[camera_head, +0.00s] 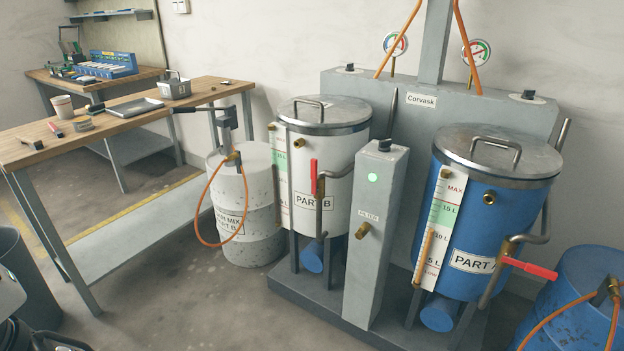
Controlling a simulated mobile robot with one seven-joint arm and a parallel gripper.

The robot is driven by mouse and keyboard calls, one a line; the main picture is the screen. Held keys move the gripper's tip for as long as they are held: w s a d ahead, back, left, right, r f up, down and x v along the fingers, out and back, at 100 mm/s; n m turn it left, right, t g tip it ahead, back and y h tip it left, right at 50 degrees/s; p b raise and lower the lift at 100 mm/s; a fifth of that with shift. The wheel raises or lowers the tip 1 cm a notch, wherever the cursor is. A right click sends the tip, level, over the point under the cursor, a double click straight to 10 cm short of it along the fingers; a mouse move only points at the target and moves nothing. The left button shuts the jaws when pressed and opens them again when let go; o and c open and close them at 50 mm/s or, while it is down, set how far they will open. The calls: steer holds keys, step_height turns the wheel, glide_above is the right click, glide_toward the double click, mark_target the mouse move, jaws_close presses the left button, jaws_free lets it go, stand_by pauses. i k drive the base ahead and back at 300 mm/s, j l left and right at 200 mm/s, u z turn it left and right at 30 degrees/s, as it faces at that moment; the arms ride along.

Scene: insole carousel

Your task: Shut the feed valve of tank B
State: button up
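Tank B (345,160) is the white cylinder labelled PART B, with a grey lid, standing on the dispensing unit. A bent grey pipe (319,215) runs down its front. The valve on this pipe has a red lever (313,177) that stands upright, in line with the pipe. Tank A (458,222), blue with a label partly covered, stands to the right. Its red lever (530,268) sticks out sideways, across its pipe. My gripper is not clearly seen; only dark and grey parts show at the lower left edge.
A grey filter post (376,240) stands between the tanks. A white drum (242,200) with an orange hose stands left of tank B. A wooden workbench (110,130) is at left, a dark bin (28,280) before it. The floor (190,300) in front is clear.

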mark_target(315, 189)
steer(key=i+j, duration=1)
steer(key=j+u, duration=0.05)
steer(key=j, duration=0.05)
